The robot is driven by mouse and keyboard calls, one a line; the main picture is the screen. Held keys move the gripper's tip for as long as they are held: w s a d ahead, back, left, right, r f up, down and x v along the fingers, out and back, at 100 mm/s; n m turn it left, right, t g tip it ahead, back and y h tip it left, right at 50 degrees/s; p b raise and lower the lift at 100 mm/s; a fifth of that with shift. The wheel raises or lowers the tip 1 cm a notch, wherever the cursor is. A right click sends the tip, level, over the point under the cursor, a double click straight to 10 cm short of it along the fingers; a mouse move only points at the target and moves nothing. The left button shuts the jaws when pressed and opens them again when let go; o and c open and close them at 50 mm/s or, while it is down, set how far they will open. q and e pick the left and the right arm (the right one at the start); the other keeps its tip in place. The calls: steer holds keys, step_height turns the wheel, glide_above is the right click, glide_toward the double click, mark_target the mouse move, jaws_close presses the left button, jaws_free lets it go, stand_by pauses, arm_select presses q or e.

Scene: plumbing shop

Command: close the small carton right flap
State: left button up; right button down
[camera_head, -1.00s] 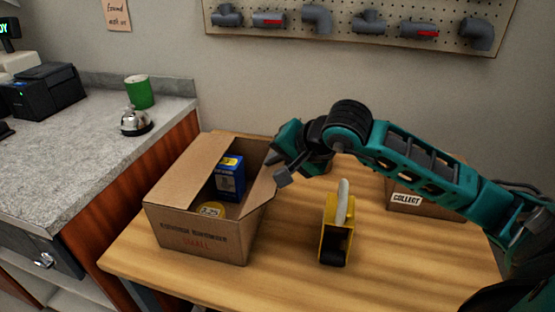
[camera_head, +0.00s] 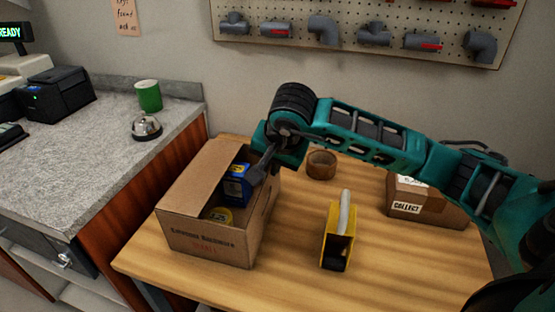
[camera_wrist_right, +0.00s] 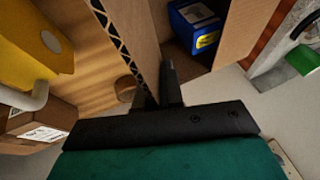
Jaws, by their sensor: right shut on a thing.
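The small carton (camera_head: 212,242) stands on the wooden table with its top partly open. Its left flap (camera_head: 203,178) slopes inward over the left part of the opening. A blue box (camera_head: 236,188) and a yellow round item (camera_head: 219,215) are inside. My right gripper (camera_head: 259,168) is at the carton's right upper edge. In the right wrist view, my right gripper's fingers (camera_wrist_right: 160,92) are shut on the right flap (camera_wrist_right: 138,38), a cardboard panel with a corrugated edge. The flap looks roughly upright, partly hidden in the head view by the gripper. My left gripper is out of view.
A yellow tape dispenser (camera_head: 338,238) stands right of the carton. A brown tape roll (camera_head: 321,164) lies behind it, and a closed box labelled COLLECT (camera_head: 406,194) is at the right. A grey counter (camera_head: 70,165) with a bell (camera_head: 146,127) adjoins on the left.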

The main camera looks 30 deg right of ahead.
steer(key=shift+w+a+r+g+h, duration=0.15)
steer(key=shift+w+a+g+h, duration=0.25)
steer(key=shift+g+h, duration=0.2)
steer(key=c, duration=1.3)
jaws_free()
steer(key=shift+c, duration=0.2)
steer(key=v, duration=1.2)
steer(key=shift+r+p, duration=0.3)
steer(key=shift+r, duration=0.15)
steer(key=shift+a, duration=0.15)
steer(key=shift+c, duration=0.3)
